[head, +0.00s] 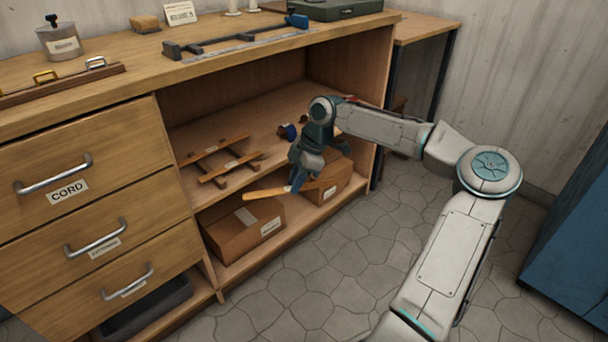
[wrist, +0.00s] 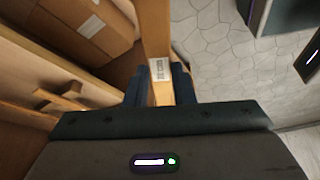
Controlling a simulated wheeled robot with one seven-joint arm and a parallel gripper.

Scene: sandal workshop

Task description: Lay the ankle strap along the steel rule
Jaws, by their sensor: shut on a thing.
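A flat tan strap (head: 264,193), which I take for the ankle strap, is held in my gripper (head: 297,180). One end sticks out to the left in front of the open shelves, clear of them. In the wrist view the strap (wrist: 156,30) runs up from between the two dark fingers of the gripper (wrist: 158,88) and carries a small white label, too small to read. The steel rule (head: 222,51) lies on the bench top, above and left of my gripper, beside a dark bar clamp (head: 240,38) with a blue end.
Slatted tan pieces (head: 228,165) and a blue roll (head: 288,131) lie on the middle shelf. Cardboard boxes (head: 240,232) stand on the bottom shelf. A tool rail (head: 60,83) and a tin (head: 60,42) are on the bench left. A blue cabinet (head: 570,230) stands right; the floor between is clear.

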